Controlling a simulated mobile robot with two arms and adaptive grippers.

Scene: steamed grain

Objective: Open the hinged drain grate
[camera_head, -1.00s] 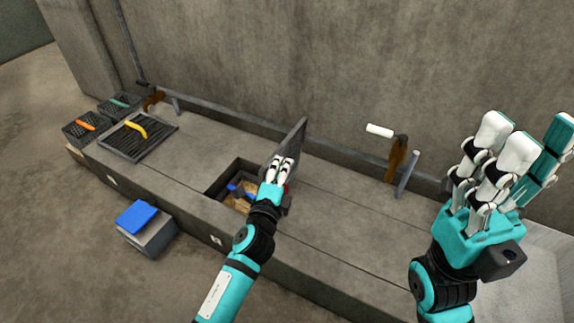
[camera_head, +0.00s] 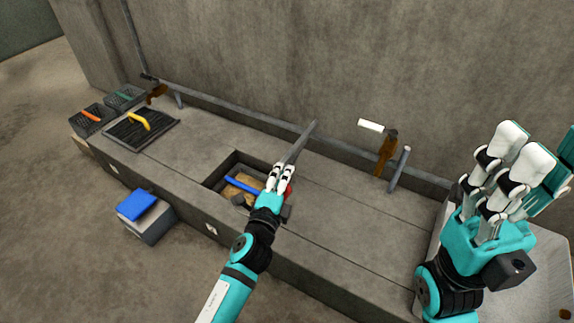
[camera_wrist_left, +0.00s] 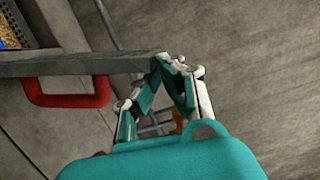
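The drain grate (camera_head: 302,143) is a dark, thin panel. It stands raised and steeply tilted at the right side of a square opening (camera_head: 215,180) in the concrete ledge. In the left wrist view the grate (camera_wrist_left: 85,64) shows edge-on as a grey bar, with a red handle (camera_wrist_left: 68,101) on one face. My left gripper (camera_head: 281,170) is at the grate, its fingertips (camera_wrist_left: 176,63) drawn together at the bar's end; I cannot tell exact contact. The handle is outside its fingers. My right gripper (camera_head: 538,150) is raised at the right, open and empty, away from the grate.
The opening holds a blue item (camera_head: 240,185) and tan material. A dark ribbed grate with a yellow handle (camera_head: 140,120) and two baskets (camera_head: 92,119) lie left. A box with a blue top (camera_head: 137,204) stands below the ledge. Levers (camera_head: 387,155) stand by the wall.

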